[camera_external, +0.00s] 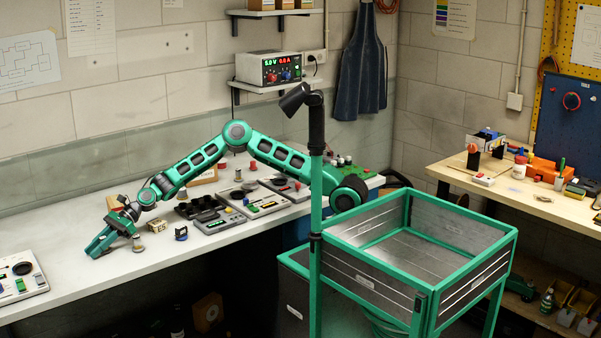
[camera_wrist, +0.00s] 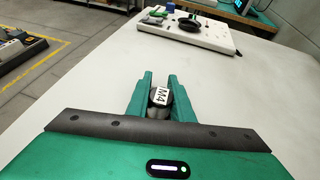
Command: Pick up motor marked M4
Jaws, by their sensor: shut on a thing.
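The motor marked M4 (camera_wrist: 159,99) is a small silver and black cylinder with a white label on top. In the wrist view it sits between the two green fingers of my gripper (camera_wrist: 158,90), which is shut on it. In the external view my gripper (camera_external: 106,243) is low over the left part of the white bench, and the motor is not clearly visible there. I cannot tell whether the motor touches the bench top.
A white board with a black round part (camera_wrist: 203,24) lies beyond my gripper on the bench (camera_external: 75,272). Several control panels (camera_external: 255,202) lie to the right.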

